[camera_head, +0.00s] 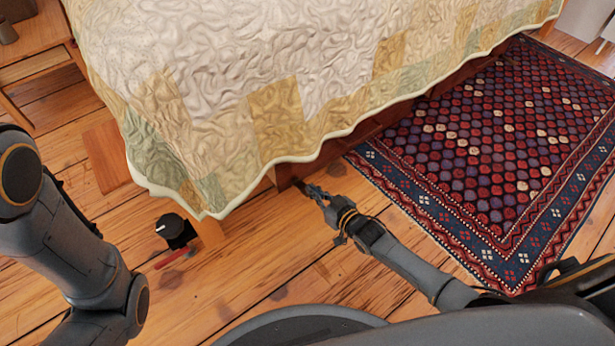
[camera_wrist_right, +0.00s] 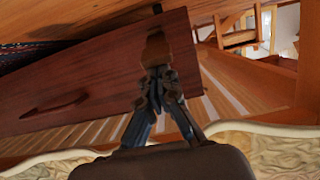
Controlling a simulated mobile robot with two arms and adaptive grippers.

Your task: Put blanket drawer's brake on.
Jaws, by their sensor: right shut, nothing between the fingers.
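The blanket drawer's dark red-brown wooden front (camera_head: 340,150) shows under the quilt's hem in the head view. In the right wrist view the drawer front (camera_wrist_right: 90,80) fills the left and middle, with a long handle (camera_wrist_right: 55,106) on it. My right gripper (camera_head: 309,189) is low by the drawer's left end. In the right wrist view its fingers (camera_wrist_right: 158,78) are together and empty, in front of a small brown piece (camera_wrist_right: 157,48) near the drawer's end. I cannot tell whether they touch it, or whether it is the brake.
The quilt (camera_head: 260,80) hangs over the drawer. A patterned rug (camera_head: 490,150) lies at the right. Plank floor is clear at lower middle.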

